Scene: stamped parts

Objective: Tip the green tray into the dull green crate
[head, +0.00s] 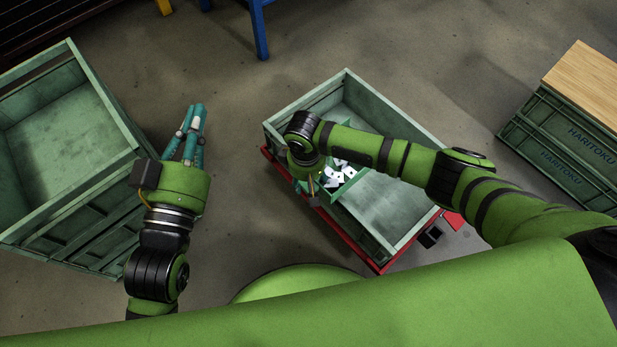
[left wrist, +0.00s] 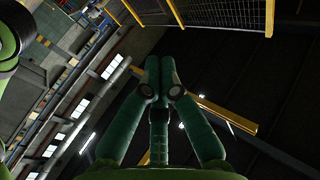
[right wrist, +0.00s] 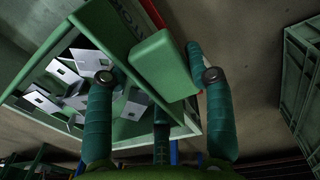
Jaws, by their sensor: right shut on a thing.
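The green tray (head: 349,190) holds several pale metal parts (head: 340,174), also seen in the right wrist view (right wrist: 75,88). My right gripper (right wrist: 150,65) is shut on the tray's green grip block (right wrist: 165,66), with a finger on either side. The tray is over the open dull green crate (head: 405,137) in the middle of the head view. The crate's visible floor is bare; the part under the tray and arm is hidden. I cannot tell how far the tray is tilted. My left gripper (head: 196,112) is shut and empty, between the two open crates.
The middle crate rests on a red base (head: 350,249). Another open green crate (head: 55,115) stands at the left. Stacked green crates (head: 560,135) with a wooden top (head: 590,85) are at the right. Blue legs (head: 259,30) stand at the back.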

